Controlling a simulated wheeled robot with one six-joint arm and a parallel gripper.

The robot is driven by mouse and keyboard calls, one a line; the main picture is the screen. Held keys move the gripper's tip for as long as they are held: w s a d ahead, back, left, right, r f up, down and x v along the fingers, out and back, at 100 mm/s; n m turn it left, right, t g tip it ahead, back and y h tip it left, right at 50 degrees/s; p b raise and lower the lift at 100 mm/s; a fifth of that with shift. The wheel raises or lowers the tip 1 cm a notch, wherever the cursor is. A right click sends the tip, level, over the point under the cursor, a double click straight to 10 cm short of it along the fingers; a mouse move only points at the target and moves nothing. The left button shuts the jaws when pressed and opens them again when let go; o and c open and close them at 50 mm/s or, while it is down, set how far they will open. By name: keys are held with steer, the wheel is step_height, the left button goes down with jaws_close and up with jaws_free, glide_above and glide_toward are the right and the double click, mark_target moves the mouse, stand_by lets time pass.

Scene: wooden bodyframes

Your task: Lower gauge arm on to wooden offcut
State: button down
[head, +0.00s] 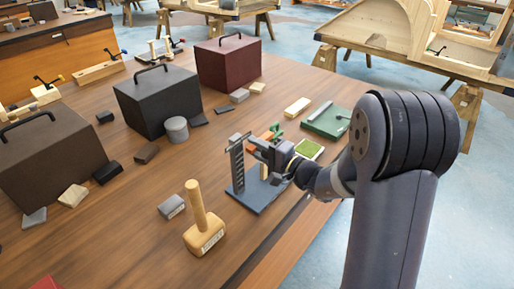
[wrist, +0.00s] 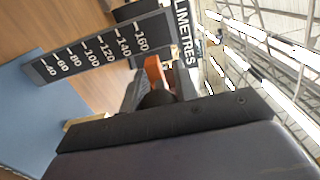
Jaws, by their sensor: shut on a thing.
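The height gauge stands on a blue-grey base (head: 262,195) near the table's right edge, with a dark upright scale (head: 237,165). The wrist view shows the scale (wrist: 100,50) with white marks from 40 to 160. My gripper (head: 262,148) is beside the upper part of the scale, shut on the gauge arm, which is mostly hidden by the fingers. An orange part (wrist: 154,73) shows at the fingers in the wrist view, near the high marks. A pale wooden offcut (head: 264,172) shows below my gripper, over the base, partly hidden. A gap shows between them.
A wooden mallet (head: 203,232) and a small grey block (head: 171,206) stand left of the base. A green-topped block (head: 308,149) and a green case (head: 327,121) lie behind my wrist. Dark boxes with handles (head: 157,100) fill the left.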

step_height(320, 180, down, 9)
steer(key=b, duration=1.2)
steer(key=shift+r, duration=0.2)
steer(key=c, duration=1.1)
jaws_free()
steer(key=shift+r, duration=0.1)
steer(key=shift+s+d, duration=0.1)
steer(key=b+v, duration=0.1)
steer(key=v, duration=0.9)
steer(key=shift+s+d+b, duration=0.25)
steer(key=shift+b, duration=0.15)
